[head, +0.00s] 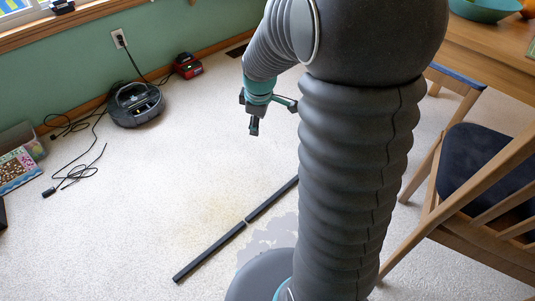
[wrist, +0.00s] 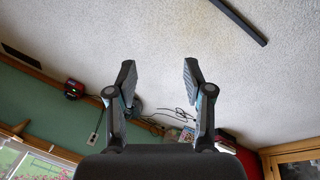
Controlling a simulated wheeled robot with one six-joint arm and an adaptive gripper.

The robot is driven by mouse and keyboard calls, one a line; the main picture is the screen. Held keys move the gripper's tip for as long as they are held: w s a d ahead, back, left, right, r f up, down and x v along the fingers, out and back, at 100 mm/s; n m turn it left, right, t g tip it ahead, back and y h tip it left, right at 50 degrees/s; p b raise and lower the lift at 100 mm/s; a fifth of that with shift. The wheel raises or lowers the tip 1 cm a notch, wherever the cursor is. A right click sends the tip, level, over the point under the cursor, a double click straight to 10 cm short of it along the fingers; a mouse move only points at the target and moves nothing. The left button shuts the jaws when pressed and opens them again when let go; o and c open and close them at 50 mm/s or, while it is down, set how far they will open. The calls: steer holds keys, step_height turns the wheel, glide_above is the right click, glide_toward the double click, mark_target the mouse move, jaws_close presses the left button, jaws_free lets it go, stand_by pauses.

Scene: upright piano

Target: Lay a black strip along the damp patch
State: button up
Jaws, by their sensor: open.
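Two dark strips lie nearly end to end on the pale carpet, with a small light gap between them. The nearer black strip (head: 208,253) runs toward the lower left; the farther black strip (head: 272,200) runs up behind my arm, which hides its far end. One strip end (wrist: 240,20) shows at the top of the wrist view; I cannot tell which strip it is. A faint yellowish damp patch (head: 205,212) lies beside the strips, on their left. My gripper (head: 265,113) is open and empty, above the carpet and apart from the strips. Its spread fingers also show in the wrist view (wrist: 158,75).
A round robot vacuum (head: 136,104) and a red device (head: 188,66) stand by the green wall. Black cables (head: 80,172) trail across the left carpet. A wooden chair (head: 465,190) and table (head: 490,50) are on the right. The middle carpet is mostly clear.

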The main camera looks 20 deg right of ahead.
steer(key=s+a+r+m+t, duration=0.1)
steer(key=s+a+r+m, duration=0.1)
steer(key=s, duration=0.5)
steer(key=s+a+r+m, duration=0.2)
steer(key=s+r+m, duration=0.3)
steer(key=s, duration=0.3)
steer(key=s+a+r+m+t, duration=0.1)
steer(key=s+a+r+m, duration=0.2)
steer(key=s+r, duration=0.3)
steer(key=shift+s+m+t, duration=0.3)
steer(key=shift+s, duration=0.75)
